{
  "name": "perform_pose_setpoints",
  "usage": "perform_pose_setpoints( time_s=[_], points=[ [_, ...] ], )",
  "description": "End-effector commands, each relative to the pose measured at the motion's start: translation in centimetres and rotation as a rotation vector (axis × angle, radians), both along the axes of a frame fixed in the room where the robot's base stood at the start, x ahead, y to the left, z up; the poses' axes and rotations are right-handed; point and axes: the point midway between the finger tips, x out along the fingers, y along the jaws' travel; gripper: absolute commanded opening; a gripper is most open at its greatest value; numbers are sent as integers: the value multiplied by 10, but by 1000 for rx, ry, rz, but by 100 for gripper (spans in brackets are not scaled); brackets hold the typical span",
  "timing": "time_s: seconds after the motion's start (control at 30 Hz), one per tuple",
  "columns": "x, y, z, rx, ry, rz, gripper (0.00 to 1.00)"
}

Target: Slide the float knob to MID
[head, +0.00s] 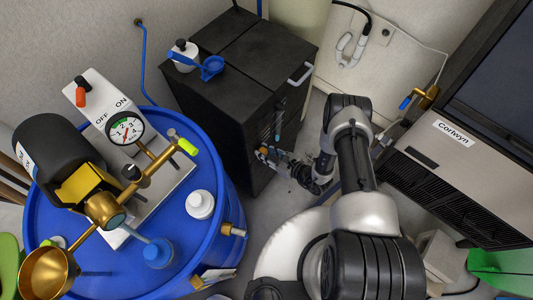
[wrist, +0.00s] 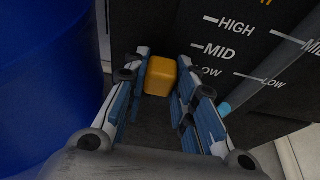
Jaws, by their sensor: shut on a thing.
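The float knob (wrist: 160,78) is a small yellow-orange block in the wrist view, in front of the dark panel. My gripper (wrist: 159,70) has its blue-padded fingers on either side of the knob and is shut on it. White marks HIGH, MID (wrist: 219,52) and LOW run down the panel just right of the knob. The knob looks near the LOW mark in the picture, below MID; the slanted view leaves its exact level unclear. In the head view my gripper (head: 268,155) is at the black cabinet's front (head: 262,110); the knob is hidden there.
A blue barrel (head: 215,225) with gauge, funnel and bottles stands left; its side (wrist: 45,70) is close to my gripper in the wrist view. The Corlwyn machine (head: 450,150) stands right.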

Motion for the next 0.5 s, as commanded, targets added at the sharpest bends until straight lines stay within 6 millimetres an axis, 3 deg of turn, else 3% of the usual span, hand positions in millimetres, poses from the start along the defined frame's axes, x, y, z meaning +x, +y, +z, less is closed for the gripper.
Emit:
perform_pose_setpoints(
  time_s=[0.23, 0.5],
  points=[
    [0, 0, 0, 0, 0, 0, 0],
    [0, 0, 2, 0, 0, 0, 0]
  ],
)
